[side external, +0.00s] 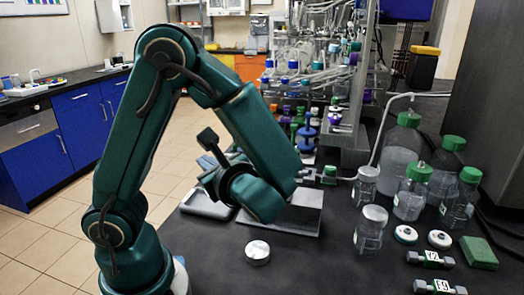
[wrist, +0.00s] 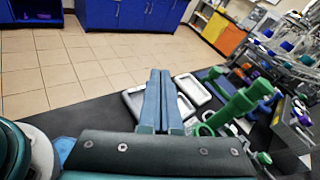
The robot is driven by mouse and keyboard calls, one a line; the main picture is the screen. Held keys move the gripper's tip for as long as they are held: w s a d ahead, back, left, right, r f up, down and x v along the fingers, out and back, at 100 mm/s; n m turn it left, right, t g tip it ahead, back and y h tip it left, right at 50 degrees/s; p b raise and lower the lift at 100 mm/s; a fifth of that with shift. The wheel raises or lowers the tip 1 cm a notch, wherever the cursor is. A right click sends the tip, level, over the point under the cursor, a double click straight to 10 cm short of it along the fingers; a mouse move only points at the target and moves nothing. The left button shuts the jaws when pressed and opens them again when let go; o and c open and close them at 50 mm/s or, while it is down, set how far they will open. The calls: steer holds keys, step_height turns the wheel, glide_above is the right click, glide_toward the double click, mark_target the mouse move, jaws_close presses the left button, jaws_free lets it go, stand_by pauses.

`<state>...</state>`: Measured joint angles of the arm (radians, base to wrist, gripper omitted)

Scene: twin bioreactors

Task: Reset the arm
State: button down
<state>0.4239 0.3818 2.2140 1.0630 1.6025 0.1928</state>
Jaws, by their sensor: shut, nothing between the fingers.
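My gripper (wrist: 160,72) shows in the wrist view with its two blue-grey fingers side by side, shut and empty. They point out over the dark bench top (wrist: 95,117). In the side view my gripper (side external: 210,160) is held above the bench, left of the grey block (side external: 297,215), and partly hidden by the wrist. My green arm is bent, with its elbow high and its forearm sloping down to the right. A flat grey tray (side external: 207,205) lies below the gripper, partly covered from view.
A twin bioreactor rig (side external: 325,75) with tubes stands behind. Green-capped bottles (side external: 400,150), lidded jars (side external: 371,228), numbered weights (side external: 430,259) and a green block (side external: 478,252) crowd the right. A loose round lid (side external: 258,251) lies in front. Tiled floor is open at left.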

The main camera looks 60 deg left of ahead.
steer(key=s+d+f+n+h, duration=0.35)
steer(key=s+n+h, duration=0.25)
steer(key=n+h, duration=0.2)
steer(key=w+d+r+n+t+h, duration=0.1)
steer(key=w+d+n+t+h, duration=0.1)
steer(key=d, duration=0.3)
steer(key=w+d+r+n+t+h, duration=0.2)
steer(key=w+d+n+t+h, duration=0.1)
steer(key=d+n+t+h, duration=0.1)
steer(key=d+h, duration=0.1)
steer(key=d, duration=0.1)
steer(key=shift+w+d+r, duration=0.2)
steer(key=shift+d+r, duration=0.05)
steer(key=shift+d, duration=0.05)
